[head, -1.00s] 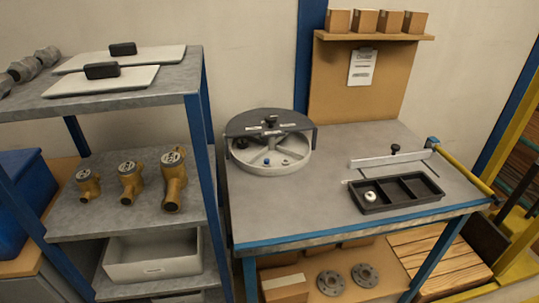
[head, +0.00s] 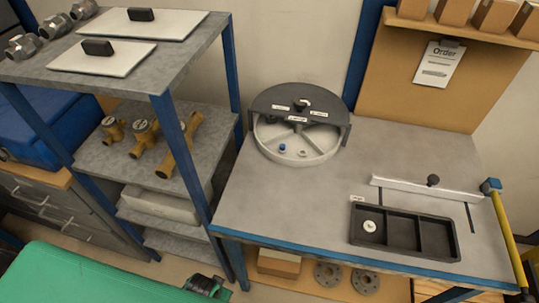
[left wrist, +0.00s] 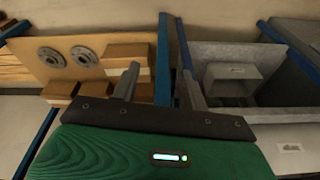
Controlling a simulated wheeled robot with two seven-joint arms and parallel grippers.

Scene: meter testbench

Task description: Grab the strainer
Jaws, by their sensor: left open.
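I cannot tell for sure which thing is the strainer. A round grey tray (head: 318,158) with compartments stands on the bench under a dark half cover and holds a small blue-topped piece (head: 282,147) and another small part. A black three-part tray (head: 437,238) near the bench front holds a small white round piece (head: 369,226) in its left compartment. My left gripper shows in the left wrist view (left wrist: 160,70), its two fingers apart with nothing between them. In the head view my green left arm is at bottom left, away from the bench top. My right gripper is not in view.
Brass meters (head: 144,137) stand on the left rack's middle shelf. Its top shelf (head: 190,52) holds white plates with black handles and metal hex fittings (head: 52,28). A clamp bar (head: 425,185) lies behind the black tray. Flanges (head: 327,273) are below the bench. The bench middle is clear.

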